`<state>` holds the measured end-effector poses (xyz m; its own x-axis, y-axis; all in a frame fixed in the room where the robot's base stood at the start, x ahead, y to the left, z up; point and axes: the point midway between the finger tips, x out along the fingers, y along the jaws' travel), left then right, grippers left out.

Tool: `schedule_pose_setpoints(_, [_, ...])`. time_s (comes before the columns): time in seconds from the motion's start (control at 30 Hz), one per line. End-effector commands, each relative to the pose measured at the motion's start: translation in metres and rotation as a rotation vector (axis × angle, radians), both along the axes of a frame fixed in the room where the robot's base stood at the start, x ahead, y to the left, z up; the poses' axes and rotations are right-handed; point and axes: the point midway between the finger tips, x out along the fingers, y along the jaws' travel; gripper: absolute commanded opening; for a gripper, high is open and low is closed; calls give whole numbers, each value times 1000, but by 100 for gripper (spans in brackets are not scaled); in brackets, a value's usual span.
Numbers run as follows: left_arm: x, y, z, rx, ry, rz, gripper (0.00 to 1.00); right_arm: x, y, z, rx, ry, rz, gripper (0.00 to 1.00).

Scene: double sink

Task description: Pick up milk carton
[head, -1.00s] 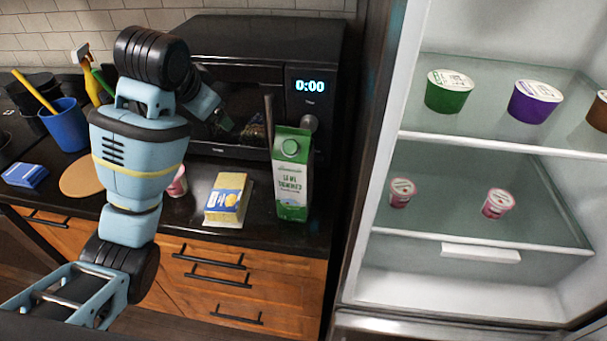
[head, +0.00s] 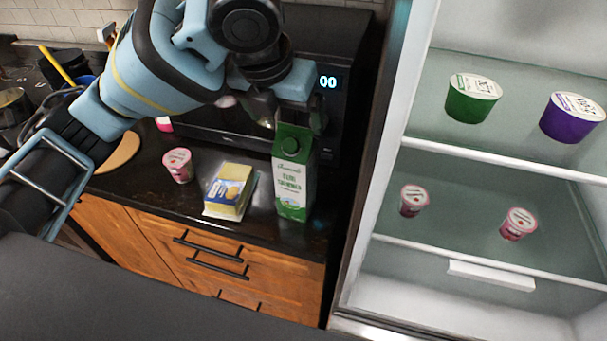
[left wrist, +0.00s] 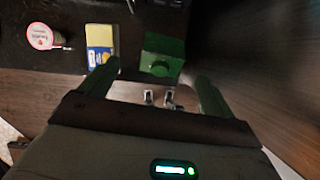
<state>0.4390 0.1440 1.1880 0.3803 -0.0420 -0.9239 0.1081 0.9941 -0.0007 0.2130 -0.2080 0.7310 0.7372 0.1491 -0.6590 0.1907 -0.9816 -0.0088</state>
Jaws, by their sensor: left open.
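The green and white milk carton (head: 291,185) stands upright on the dark counter, just left of the fridge. My left gripper (head: 293,118) is open at the carton's top in the head view, with a finger showing on either side of it. In the left wrist view the carton's green top (left wrist: 162,54) lies ahead, between the lines of the two spread fingers (left wrist: 155,90). I cannot tell whether the fingers touch the carton. My right gripper is not in view.
A yellow and blue butter pack (head: 230,190) lies just left of the carton, with a pink yogurt cup (head: 178,165) beyond it. The microwave (head: 345,55) stands close behind. The fridge's shelves (head: 480,150) hold several cups at the right.

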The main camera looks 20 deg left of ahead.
Motion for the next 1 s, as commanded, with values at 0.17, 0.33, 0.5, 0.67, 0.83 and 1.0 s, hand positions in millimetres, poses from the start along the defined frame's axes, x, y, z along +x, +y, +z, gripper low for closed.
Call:
schedule_pose_setpoints(0.17, [0, 0, -2, 4, 3, -6, 89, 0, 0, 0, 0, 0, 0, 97])
schedule_pose_setpoints(0.33, [6, -1, -16, 3, 5, -4, 89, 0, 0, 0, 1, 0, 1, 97])
schedule_pose_setpoints(0.5, [10, -1, -25, 3, 2, -3, 89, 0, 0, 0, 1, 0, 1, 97])
schedule_pose_setpoints(0.67, [12, -3, -31, 2, 4, -4, 89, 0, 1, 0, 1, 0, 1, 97])
schedule_pose_setpoints(0.83, [22, -8, -53, 2, 5, -4, 89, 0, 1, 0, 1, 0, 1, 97])
schedule_pose_setpoints(1.0, [29, -9, -68, 1, 1, -2, 89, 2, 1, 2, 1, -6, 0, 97])
